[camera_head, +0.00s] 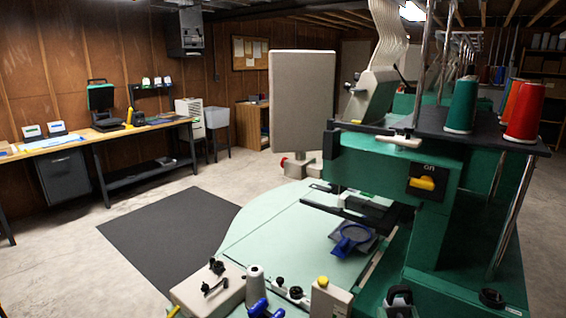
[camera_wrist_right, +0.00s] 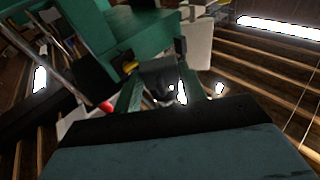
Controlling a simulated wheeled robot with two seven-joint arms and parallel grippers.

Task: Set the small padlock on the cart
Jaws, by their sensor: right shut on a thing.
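My right gripper (camera_wrist_right: 160,92) shows in the right wrist view, its two green fingers closed on a dark grey body with a shiny part, which I take to be the small padlock (camera_wrist_right: 157,75). In the head view a small dark shape with a pale grey top (camera_head: 398,300) stands low, in front of the green machine; it looks like my right gripper's end with the padlock, but its details are too small to tell. I cannot make out a cart for certain. My left gripper is not in view.
A green embroidery machine (camera_head: 375,165) with green (camera_head: 462,105) and red (camera_head: 521,112) thread cones fills the right. Its pale green table (camera_head: 290,235) holds a blue hoop (camera_head: 352,240). A black mat (camera_head: 160,230) lies on open floor. A workbench (camera_head: 75,140) lines the left wall.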

